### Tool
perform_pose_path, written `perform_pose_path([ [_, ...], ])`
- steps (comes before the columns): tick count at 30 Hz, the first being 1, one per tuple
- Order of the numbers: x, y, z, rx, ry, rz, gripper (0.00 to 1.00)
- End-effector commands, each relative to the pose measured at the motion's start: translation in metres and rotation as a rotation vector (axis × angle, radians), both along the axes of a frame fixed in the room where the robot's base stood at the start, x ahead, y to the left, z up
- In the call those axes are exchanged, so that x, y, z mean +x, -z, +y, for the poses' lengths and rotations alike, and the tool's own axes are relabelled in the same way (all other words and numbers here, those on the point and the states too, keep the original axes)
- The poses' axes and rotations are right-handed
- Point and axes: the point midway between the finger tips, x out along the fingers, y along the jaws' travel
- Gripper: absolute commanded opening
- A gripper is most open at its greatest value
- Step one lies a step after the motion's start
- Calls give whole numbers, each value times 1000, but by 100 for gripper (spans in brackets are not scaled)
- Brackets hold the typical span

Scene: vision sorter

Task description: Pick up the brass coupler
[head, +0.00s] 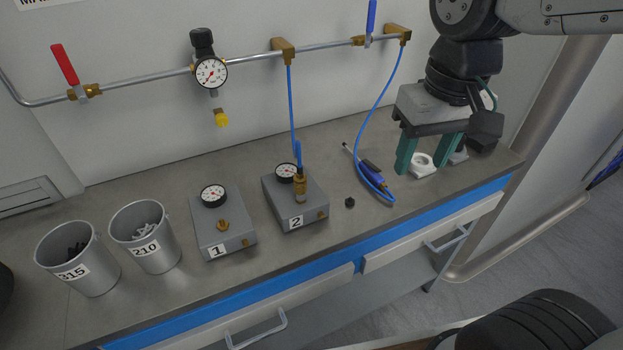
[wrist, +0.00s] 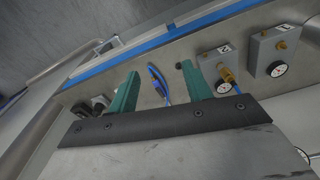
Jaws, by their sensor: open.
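The brass coupler (head: 301,188) stands upright on top of the grey box marked 2 (head: 309,213), with a blue hose at its upper end. In the wrist view the brass coupler (wrist: 226,76) lies to the right, just outside the right finger. My gripper (head: 424,160) is open and empty. It hangs at the right of the bench, well to the right of the coupler, over a white ring-shaped part. In the wrist view my gripper (wrist: 163,76) shows its two green fingers wide apart, with a blue pen-like tool beyond the gap.
Grey box 1 (head: 223,240) and two metal cups (head: 145,250) marked 210 and 315 stand to the left. The blue-tipped tool (head: 371,176) and a small black part (head: 350,202) lie between box 2 and my gripper. A blue hose (head: 373,110) hangs there.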

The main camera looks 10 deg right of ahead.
Motion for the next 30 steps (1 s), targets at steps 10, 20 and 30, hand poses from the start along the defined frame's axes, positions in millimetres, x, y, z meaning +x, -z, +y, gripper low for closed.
perform_pose_path([
  [10, 102, 39, 121, -13, -152, 65, 49],
  [20, 122, 69, 163, -19, -187, 79, 49],
  [30, 120, 112, 164, -19, -186, 79, 49],
])
